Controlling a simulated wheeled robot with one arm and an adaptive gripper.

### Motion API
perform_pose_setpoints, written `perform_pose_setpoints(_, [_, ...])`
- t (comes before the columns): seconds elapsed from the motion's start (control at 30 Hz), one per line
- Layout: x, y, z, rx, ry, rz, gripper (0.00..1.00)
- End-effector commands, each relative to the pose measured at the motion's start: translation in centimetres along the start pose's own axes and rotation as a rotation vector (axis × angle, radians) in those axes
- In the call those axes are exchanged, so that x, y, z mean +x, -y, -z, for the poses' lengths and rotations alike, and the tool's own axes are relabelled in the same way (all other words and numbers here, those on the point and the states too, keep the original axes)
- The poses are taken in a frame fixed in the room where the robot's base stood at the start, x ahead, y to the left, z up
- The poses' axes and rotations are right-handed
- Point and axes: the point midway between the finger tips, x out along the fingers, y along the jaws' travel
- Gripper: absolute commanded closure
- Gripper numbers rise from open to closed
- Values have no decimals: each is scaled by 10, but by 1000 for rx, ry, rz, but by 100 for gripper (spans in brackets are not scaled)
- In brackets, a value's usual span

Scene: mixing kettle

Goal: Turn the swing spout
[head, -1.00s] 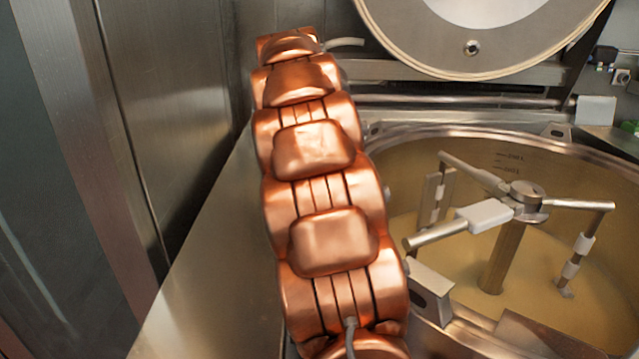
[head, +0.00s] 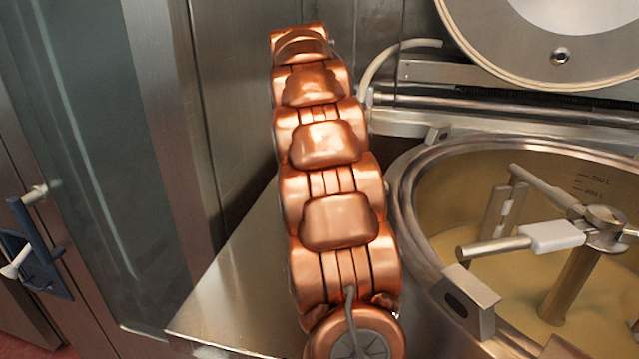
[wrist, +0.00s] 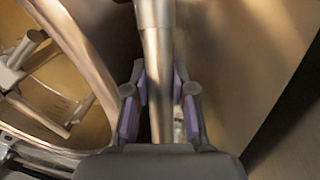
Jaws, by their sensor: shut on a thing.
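The swing spout is a thin, pale curved pipe (head: 400,47) at the back of the head view, beside the top of my copper arm. It rises and bends over to the right, toward the raised lid. In the wrist view a straight metal length of the spout (wrist: 156,60) runs between the two purple-padded fingers of my gripper (wrist: 158,98). The gripper is shut on it. In the head view my gripper is hidden behind my arm.
The open kettle (head: 405,190) holds a pale yellow mix and a stirrer (head: 603,222). Its raised lid (head: 560,85) stands behind it. A steel wall (head: 160,100) and a cabinet door with a blue handle (head: 45,265) are on the left.

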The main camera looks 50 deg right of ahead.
Motion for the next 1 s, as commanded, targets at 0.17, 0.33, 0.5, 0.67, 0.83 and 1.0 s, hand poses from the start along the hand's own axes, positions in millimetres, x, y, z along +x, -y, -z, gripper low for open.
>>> perform_pose_setpoints(0.17, [-4,6,0,-3,-9,11,100])
perform_pose_setpoints(0.33, [-5,7,0,-6,-10,12,100])
perform_pose_setpoints(0.5, [-4,6,-1,-5,-8,11,58])
perform_pose_setpoints(0.67, [-3,4,-1,-2,-6,9,50])
perform_pose_setpoints(0.83, [-2,3,-1,-1,-4,7,50])
perform_pose_setpoints(1.0, [-2,2,-1,-1,-3,6,50])
